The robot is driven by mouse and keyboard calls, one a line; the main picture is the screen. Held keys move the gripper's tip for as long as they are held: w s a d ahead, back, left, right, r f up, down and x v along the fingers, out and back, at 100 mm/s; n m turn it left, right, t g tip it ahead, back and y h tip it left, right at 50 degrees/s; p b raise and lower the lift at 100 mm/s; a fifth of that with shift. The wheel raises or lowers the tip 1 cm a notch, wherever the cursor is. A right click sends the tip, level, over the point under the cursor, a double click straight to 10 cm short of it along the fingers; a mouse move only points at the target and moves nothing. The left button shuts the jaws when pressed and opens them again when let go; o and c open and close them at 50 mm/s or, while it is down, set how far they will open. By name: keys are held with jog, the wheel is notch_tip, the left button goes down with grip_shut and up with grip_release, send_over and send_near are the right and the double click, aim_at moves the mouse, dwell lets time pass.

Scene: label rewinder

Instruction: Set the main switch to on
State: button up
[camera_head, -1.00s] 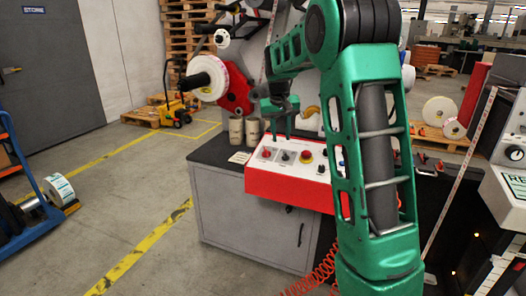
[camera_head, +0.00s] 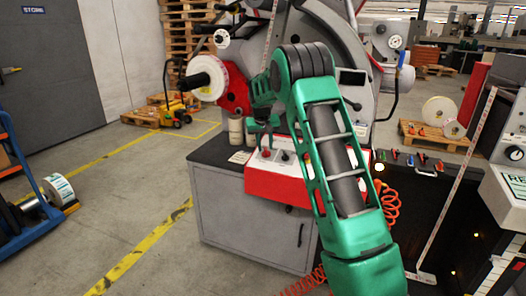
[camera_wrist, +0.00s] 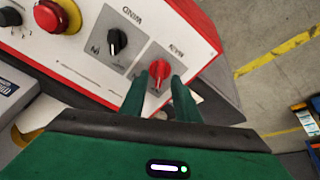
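The main switch is a red rotary knob (camera_wrist: 159,72) on a grey plate marked MAIN, at the right end of the panel in the wrist view. In the head view it shows as a small red knob (camera_head: 265,153) at the panel's left end. My gripper (camera_wrist: 161,80) is open, with one green finger on either side of the red knob in the picture. A gap shows between the fingers, and I cannot tell whether they touch the knob. In the head view my gripper (camera_head: 264,143) is just above the panel's left end.
The black WIND knob (camera_wrist: 116,41) sits beside the main switch. A red emergency button with a yellow collar (camera_wrist: 57,15) is further left. The red-sided control panel (camera_head: 275,186) stands on a grey cabinet (camera_head: 240,220). A pale roll core (camera_head: 236,130) stands behind it.

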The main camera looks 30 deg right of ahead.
jog(key=shift+x, duration=1.2)
jog(key=shift+c, duration=0.6)
grip_shut()
jog(key=shift+a, duration=0.35)
jog(key=shift+d, duration=0.15)
jog(key=shift+m, duration=0.4)
jog(key=m, duration=0.5)
jog(key=shift+w+m+g+h, duration=0.15)
jog(key=shift+m+g+h, duration=0.15)
jog(key=shift+m, duration=0.1)
jog(key=m, duration=0.5)
jog(key=shift+m+g, duration=0.3)
jog(key=shift+g, duration=0.1)
